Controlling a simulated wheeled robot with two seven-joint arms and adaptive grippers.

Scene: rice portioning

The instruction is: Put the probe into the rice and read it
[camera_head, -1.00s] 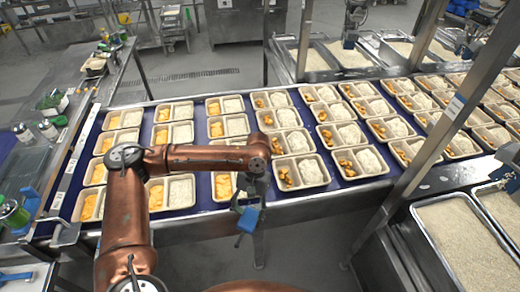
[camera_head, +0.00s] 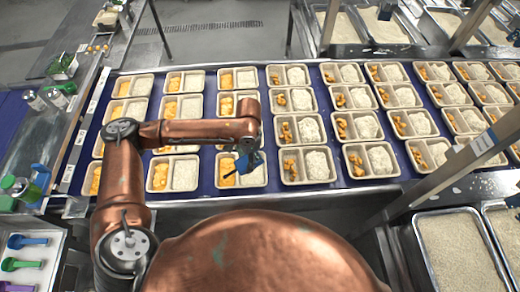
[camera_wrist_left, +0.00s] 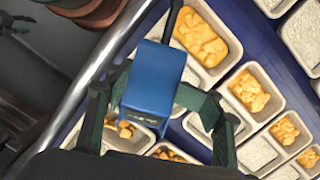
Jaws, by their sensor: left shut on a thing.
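My left gripper (camera_head: 247,158) is shut on the blue probe (camera_head: 250,165), in the head view, over the front edge of the blue belt. A thin dark rod points left from the probe's body. Behind and below it is a front-row tray (camera_head: 218,184) with orange pieces on the left and white rice (camera_head: 256,178) on the right. In the left wrist view the probe's blue body (camera_wrist_left: 155,80) sits between my left gripper's dark fingers (camera_wrist_left: 158,105); its rod runs up out of frame, so the tip is hidden. I cannot tell whether the rod touches food. My right gripper is not in view.
Rows of portion trays (camera_head: 303,181) fill the blue belt (camera_head: 205,203). A steel bin of grain (camera_head: 455,250) stands at the right front. A slanted metal post (camera_head: 440,170) stands on the right. Coloured scoops (camera_head: 22,265) and jars lie at the left.

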